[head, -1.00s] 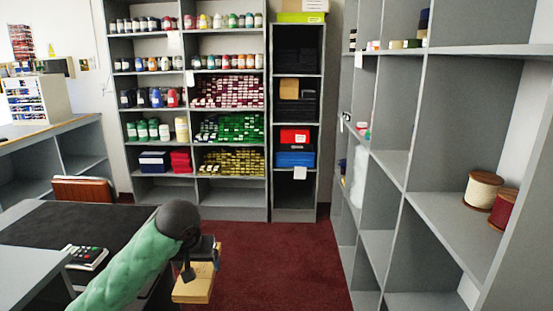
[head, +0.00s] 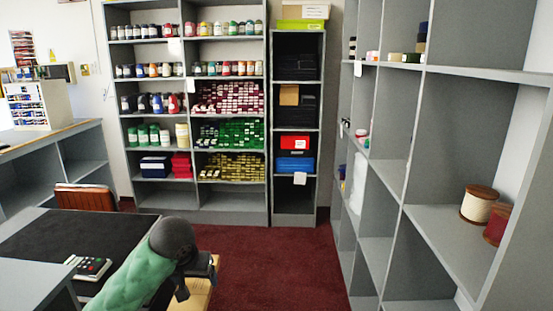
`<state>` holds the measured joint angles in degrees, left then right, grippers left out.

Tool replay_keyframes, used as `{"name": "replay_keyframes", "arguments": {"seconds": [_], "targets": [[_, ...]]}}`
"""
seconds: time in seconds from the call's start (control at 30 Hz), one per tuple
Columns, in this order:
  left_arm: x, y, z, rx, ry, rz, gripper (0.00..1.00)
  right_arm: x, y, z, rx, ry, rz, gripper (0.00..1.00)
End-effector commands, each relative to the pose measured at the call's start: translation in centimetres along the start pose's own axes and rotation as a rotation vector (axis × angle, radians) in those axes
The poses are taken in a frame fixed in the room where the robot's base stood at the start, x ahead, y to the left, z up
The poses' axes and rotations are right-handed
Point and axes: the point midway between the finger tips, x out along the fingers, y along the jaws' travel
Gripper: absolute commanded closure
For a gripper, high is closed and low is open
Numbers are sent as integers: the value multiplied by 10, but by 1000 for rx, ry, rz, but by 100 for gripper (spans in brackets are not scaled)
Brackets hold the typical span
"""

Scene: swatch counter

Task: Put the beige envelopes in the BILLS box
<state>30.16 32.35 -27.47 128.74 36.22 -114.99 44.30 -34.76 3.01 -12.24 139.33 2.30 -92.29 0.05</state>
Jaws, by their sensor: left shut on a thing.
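My left gripper (head: 190,281) is at the lower middle of the head view, with my green-sleeved arm reaching to it from the bottom left. It is shut on a beige envelope (head: 199,297), which is partly hidden by the gripper and cut off by the lower edge of the picture. I cannot tell whether it is one envelope or a stack. No box with a readable BILLS label shows. My right gripper is not in view.
A dark-topped desk (head: 60,237) with a calculator (head: 88,267) is at the left. A narrow shelf at the back holds a red box (head: 295,143) and a blue box (head: 294,165). A tall grey shelf (head: 440,170) lines the right. Red carpet (head: 280,262) between is clear.

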Motion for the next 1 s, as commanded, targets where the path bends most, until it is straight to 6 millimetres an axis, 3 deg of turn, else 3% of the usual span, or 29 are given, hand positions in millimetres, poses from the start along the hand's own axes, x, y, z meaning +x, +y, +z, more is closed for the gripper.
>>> {"name": "replay_keyframes", "arguments": {"seconds": [0.27, 0.43, 0.77, 1.0], "targets": [[4, 5, -26, 7, 0, 4, 47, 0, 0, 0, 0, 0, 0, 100], [24, 3, -22, 3, -2, 1, 47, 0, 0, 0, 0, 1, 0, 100], [63, 1, 8, -7, -4, -3, 47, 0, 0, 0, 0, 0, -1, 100], [99, -2, 53, -12, -4, -5, 47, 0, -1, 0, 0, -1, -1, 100]]}}
